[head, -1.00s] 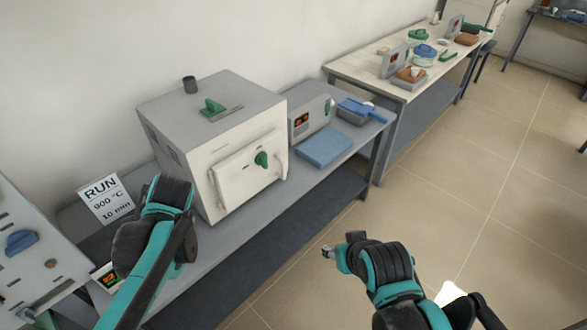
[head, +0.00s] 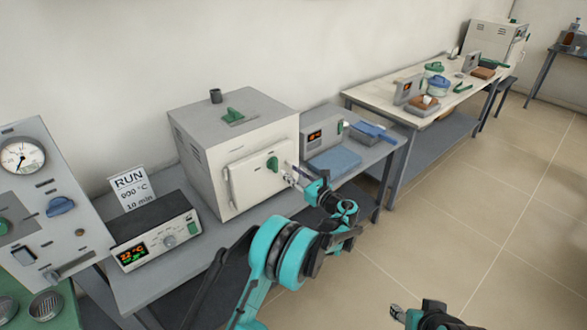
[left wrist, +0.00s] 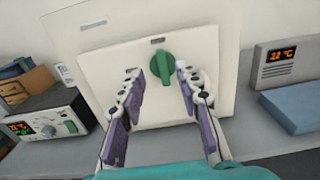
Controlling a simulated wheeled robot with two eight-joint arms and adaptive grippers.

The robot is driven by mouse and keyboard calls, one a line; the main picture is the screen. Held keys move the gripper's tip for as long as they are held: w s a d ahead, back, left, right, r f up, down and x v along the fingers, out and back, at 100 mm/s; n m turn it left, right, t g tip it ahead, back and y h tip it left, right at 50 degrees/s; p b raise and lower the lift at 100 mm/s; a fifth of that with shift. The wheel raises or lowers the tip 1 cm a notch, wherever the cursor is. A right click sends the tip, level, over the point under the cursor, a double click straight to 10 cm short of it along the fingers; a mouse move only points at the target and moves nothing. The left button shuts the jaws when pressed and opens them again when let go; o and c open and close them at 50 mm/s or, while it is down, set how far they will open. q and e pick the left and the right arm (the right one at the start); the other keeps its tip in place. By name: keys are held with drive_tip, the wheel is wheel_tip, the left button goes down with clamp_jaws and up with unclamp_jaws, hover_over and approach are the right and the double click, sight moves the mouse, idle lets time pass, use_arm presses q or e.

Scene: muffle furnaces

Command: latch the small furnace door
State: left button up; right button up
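The small furnace (head: 235,140) is a pale box with a grey top on the grey bench. Its white door (head: 252,183) lies against the front face and appears closed. The green latch handle (head: 272,163) is on the door; in the left wrist view the handle (left wrist: 163,68) stands roughly upright. My left gripper (head: 291,176) is in front of the door, near the handle. In the left wrist view its fingers (left wrist: 160,90) are spread, one on each side of the handle, with no visible contact. My right gripper (head: 396,313) is low at the bottom edge, its fingers too small to judge.
A controller box (head: 155,243) and a RUN sign (head: 130,188) stand left of the furnace. A grey display unit (head: 318,138) and a blue pad (head: 335,160) are to its right. A gauge panel (head: 40,195) is at far left. Floor at right is clear.

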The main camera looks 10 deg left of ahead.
sight(276, 161)
use_arm(q)
drive_tip(key=b+x, duration=0.1)
drive_tip(key=x, duration=0.6)
drive_tip(key=shift+w+a+f+b, duration=0.1)
drive_tip(key=shift+w+a+b, duration=0.2)
drive_tip(key=shift+b, duration=0.05)
clamp_jaws()
